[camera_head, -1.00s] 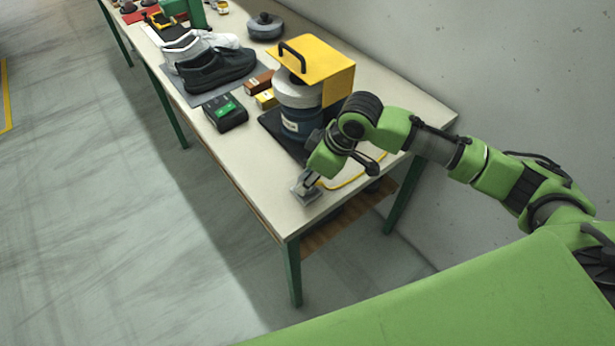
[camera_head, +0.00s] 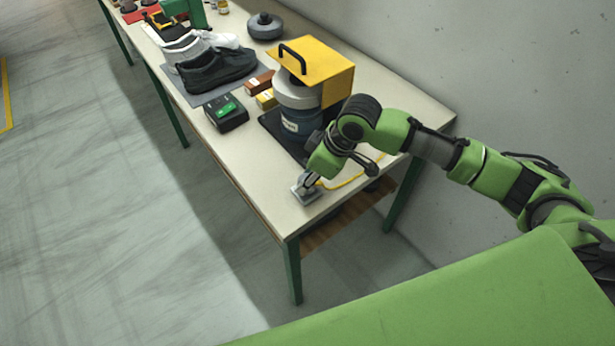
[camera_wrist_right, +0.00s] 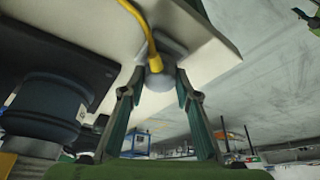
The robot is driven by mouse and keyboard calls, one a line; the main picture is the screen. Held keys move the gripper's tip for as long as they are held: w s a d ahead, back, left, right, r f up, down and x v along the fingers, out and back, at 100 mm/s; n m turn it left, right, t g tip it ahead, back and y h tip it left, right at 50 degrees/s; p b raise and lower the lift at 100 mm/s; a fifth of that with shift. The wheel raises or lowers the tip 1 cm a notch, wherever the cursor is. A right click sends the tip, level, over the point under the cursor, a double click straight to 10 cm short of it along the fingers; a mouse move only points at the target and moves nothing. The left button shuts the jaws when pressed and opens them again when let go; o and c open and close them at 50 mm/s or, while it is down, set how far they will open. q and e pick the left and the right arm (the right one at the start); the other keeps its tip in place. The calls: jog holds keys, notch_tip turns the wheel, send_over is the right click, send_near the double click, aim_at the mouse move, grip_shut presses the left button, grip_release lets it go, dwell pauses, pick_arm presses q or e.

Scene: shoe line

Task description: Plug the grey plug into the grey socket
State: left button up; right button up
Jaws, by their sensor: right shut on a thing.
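My right gripper (camera_head: 309,182) is over the near end of the table, pointing down at the grey socket (camera_head: 306,196), a small grey block on the table top close to the front edge. In the right wrist view the gripper (camera_wrist_right: 158,82) is shut on the grey plug (camera_wrist_right: 160,77), a rounded grey body with a yellow cable (camera_wrist_right: 148,35) coming out of it. The plug is largely hidden by the fingers in the head view. I cannot tell whether it sits in the socket or just above it. My left gripper is not in view.
A blue-grey pot with a yellow hood (camera_head: 322,60) stands on a dark mat behind the gripper. The table's front strip is mostly clear.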

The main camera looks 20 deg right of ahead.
jog(key=shift+f, duration=0.65)
dwell(0.4)
jog(key=o, duration=1.2)
jog(key=v, duration=1.2)
jog(key=shift+a, duration=0.1)
